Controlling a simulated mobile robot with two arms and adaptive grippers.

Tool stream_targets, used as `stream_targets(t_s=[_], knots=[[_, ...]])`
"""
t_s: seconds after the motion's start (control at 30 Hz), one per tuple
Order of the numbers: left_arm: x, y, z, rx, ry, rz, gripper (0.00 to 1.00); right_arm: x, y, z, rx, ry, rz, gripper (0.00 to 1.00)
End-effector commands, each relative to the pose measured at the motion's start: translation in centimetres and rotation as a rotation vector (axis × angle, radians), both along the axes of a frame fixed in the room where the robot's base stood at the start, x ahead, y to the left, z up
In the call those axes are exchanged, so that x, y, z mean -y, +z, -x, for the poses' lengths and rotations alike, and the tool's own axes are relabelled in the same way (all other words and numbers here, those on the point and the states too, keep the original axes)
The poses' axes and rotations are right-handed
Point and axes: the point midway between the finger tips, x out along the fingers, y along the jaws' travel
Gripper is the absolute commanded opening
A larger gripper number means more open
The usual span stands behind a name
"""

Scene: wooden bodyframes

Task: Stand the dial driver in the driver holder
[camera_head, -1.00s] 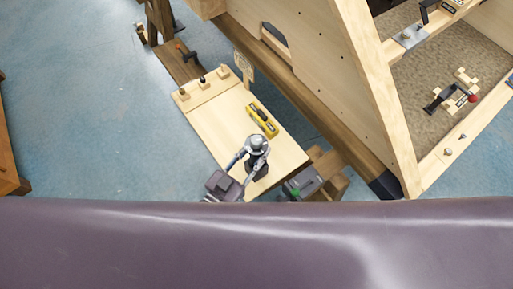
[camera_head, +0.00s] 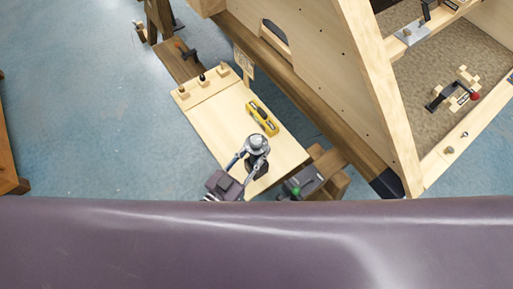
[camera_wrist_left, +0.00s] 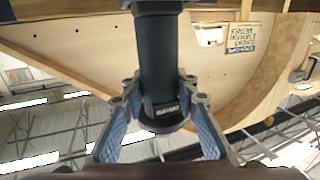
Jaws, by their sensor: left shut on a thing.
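The dial driver (camera_head: 257,144) has a pale grey domed top and a dark lower body. It stands roughly upright at the near end of the light wooden bench top. My left gripper (camera_head: 247,165) reaches it from the near left, with its fingers shut around it. In the left wrist view the driver (camera_wrist_left: 160,60) is a dark cylinder with a wider, labelled end between the blue-padded fingers (camera_wrist_left: 160,128). I cannot tell whether its lower end touches the bench. Small wooden blocks (camera_head: 183,92) line the bench's far-left strip; I cannot tell which is the driver holder. My right gripper is not seen.
A yellow level (camera_head: 262,118) lies on the bench top (camera_head: 215,125) just beyond the driver. A grey box with a green spot (camera_head: 302,180) is beside the bench's near right. A large wooden frame (camera_head: 310,75) rises behind. The bench's middle left is clear.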

Motion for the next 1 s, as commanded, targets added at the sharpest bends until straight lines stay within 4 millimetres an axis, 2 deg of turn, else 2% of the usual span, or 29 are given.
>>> stream_targets(t_s=[0.6,0.63,0.8,1.0], knots=[[0.06,-0.35,-0.12,0.007,0.0,0.005,0.0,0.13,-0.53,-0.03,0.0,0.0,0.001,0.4],[0.06,-0.35,-0.12,0.007,0.0,0.005,0.29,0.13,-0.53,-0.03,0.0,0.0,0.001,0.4],[0.05,-0.46,-0.08,0.005,0.0,0.004,0.47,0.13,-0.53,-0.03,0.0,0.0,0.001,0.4],[0.02,-0.6,-0.04,0.002,0.0,0.002,0.48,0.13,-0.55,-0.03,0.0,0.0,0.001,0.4]])
